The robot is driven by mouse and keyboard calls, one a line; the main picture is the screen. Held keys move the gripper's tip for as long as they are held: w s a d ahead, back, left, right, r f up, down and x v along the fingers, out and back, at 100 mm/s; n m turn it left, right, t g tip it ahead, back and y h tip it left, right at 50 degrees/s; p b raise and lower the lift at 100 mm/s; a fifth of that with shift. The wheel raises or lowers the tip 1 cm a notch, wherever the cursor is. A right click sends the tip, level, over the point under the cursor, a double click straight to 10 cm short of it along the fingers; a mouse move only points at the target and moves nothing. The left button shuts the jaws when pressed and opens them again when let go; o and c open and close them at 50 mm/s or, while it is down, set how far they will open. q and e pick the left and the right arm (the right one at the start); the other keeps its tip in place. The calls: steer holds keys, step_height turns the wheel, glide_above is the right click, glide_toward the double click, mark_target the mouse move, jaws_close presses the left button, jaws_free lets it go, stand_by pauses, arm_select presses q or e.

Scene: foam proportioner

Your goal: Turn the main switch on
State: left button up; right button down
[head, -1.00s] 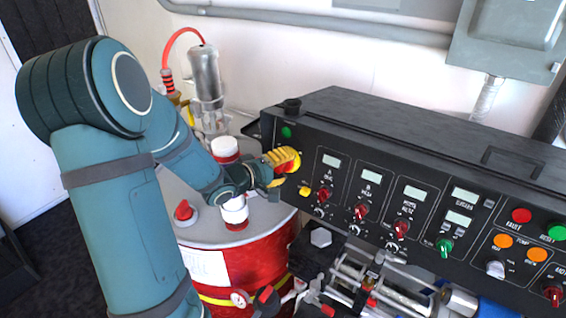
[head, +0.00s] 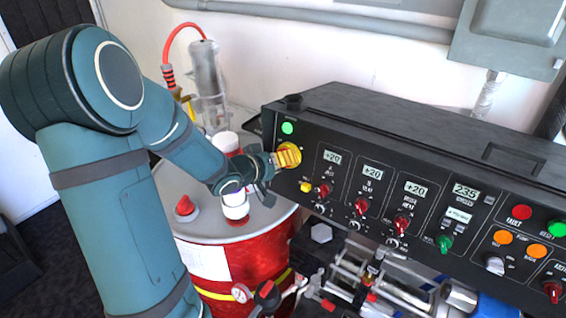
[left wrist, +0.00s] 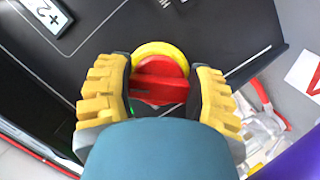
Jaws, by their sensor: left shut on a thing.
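The main switch, a red knob on a yellow round plate, shows between my fingers in the left wrist view (left wrist: 160,82). In the head view its yellow plate (head: 294,153) shows at the left end of the black control panel (head: 400,135). My left gripper (head: 284,159) is at the switch, its yellow fingers on either side of the red knob and shut on it. The green lamp (head: 288,128) above the switch is lit. The panel displays (head: 333,157) are lit and show numbers. My right gripper is not in view.
A red drum (head: 240,262) with a grey lid stands below and left of the panel. Pipes and a gauge (head: 241,293) are under the panel. A grey box (head: 508,38) hangs on the wall at the upper right.

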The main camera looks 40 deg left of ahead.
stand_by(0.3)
arm_select(q)
steer(key=o, duration=1.2)
steer(key=v, duration=1.2)
steer(key=shift+s, duration=0.1)
